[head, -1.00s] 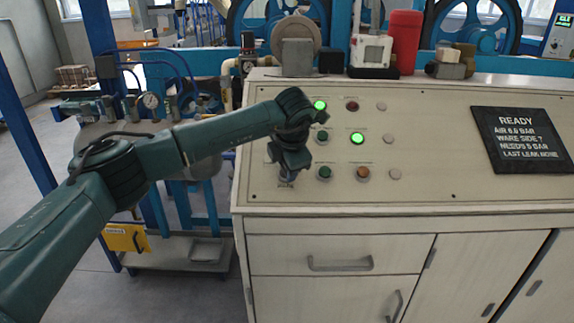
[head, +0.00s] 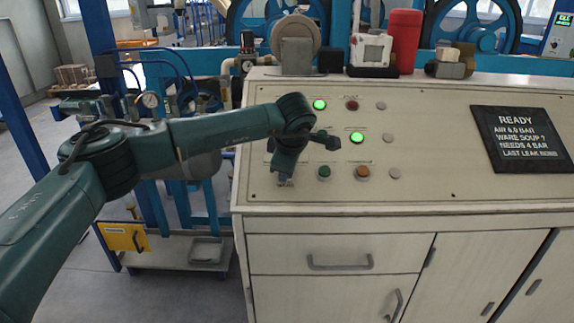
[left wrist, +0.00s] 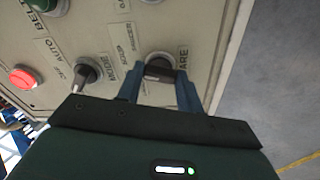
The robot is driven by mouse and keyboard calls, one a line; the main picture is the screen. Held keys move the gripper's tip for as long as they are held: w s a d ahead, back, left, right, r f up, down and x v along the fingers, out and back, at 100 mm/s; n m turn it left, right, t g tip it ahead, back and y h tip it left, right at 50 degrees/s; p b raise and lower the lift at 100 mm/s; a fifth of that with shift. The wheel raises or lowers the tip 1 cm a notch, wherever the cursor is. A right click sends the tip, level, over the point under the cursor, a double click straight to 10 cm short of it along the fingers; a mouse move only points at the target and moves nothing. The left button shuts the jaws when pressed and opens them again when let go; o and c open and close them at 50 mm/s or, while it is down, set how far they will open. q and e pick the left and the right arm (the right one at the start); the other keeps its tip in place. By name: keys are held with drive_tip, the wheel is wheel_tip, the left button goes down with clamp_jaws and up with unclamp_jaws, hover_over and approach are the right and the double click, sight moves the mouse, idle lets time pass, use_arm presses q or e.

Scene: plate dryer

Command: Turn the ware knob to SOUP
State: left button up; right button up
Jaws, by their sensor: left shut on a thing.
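The ware knob (left wrist: 160,68) is a dark knob beside the label "WARE", seen between my fingers in the left wrist view. My left gripper (left wrist: 159,84) is shut on it, one finger on each side. In the head view my left gripper (head: 285,179) reaches down to the left end of the sloped panel (head: 440,185) and hides the knob. The black display (head: 521,139) reads READY, AIR 6.0 BAR, WARE SOUP ?, NEEDS 4 BAR. My right gripper is out of view.
Green-lit buttons (head: 357,138), a red button (head: 351,104) and an orange button (head: 362,172) sit right of my gripper. Another selector knob (left wrist: 86,72) is near it. A red cylinder (head: 404,40) stands behind the panel.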

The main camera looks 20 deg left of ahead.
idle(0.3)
use_arm(q)
drive_tip(key=o, duration=1)
drive_tip(key=shift+r, duration=0.1)
drive_tip(key=v, duration=1.3)
drive_tip(key=shift+s+b, duration=0.1)
drive_tip(key=shift+b, duration=0.3)
